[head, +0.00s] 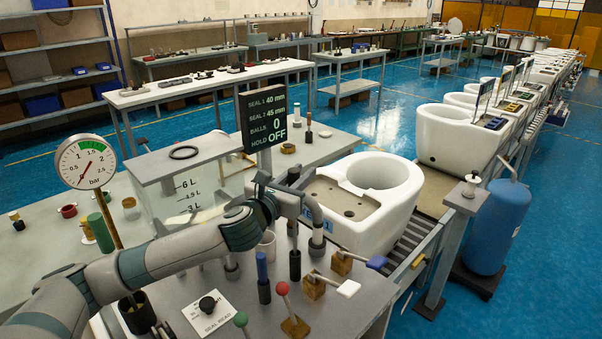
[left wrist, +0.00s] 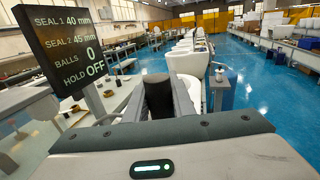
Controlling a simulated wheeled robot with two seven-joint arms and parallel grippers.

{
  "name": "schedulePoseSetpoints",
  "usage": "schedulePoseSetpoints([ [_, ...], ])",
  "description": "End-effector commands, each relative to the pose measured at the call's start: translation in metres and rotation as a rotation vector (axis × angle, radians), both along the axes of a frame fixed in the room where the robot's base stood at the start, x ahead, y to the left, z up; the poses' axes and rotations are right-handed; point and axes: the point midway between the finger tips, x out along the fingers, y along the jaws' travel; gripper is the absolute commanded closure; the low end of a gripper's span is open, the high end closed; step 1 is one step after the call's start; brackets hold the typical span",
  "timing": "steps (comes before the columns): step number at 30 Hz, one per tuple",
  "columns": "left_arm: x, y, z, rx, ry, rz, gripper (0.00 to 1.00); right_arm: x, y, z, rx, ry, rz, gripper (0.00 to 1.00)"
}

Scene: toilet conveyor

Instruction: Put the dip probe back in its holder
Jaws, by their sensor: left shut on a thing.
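My left gripper (head: 291,194) is shut on a dark, upright cylindrical handle, which stands between the fingers in the left wrist view (left wrist: 158,96). I take this to be the dip probe; its top shows in the head view (head: 293,174). The gripper is above the grey bench, just right of the clear tank (head: 190,185). The probe's lower end is not clear to me. A short black upright socket (head: 295,265) stands on the bench below the gripper; I cannot tell if it is the holder or if the probe touches it. My right gripper is not in view.
A display sign (head: 267,119) stands behind the gripper. A white toilet body (head: 385,205) sits on the conveyor to the right. Handles with blue (head: 377,262), white (head: 348,288) and red (head: 282,288) ends crowd the bench front. A pressure gauge (head: 86,162) stands at left.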

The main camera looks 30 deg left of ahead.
Motion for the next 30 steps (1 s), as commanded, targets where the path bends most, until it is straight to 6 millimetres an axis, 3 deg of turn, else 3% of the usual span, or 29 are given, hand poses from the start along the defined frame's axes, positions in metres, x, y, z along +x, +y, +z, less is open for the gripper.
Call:
schedulePoseSetpoints([
  [1,0.0,0.0,-0.003,0.0,0.0,0.0,1.0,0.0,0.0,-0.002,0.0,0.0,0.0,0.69],
  [2,0.0,0.0,-0.001,0.0,-0.001,0.0,0.73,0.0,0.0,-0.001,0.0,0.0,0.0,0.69],
  [4,0.0,0.0,-0.001,0.0,0.0,0.0,0.56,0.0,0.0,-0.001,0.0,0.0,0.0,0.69],
  [20,-0.009,0.001,-0.003,0.0,0.001,0.0,0.56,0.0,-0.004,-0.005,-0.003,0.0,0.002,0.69],
  [30,-0.059,0.002,-0.005,0.002,0.0,-0.002,0.56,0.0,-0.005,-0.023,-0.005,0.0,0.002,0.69],
])
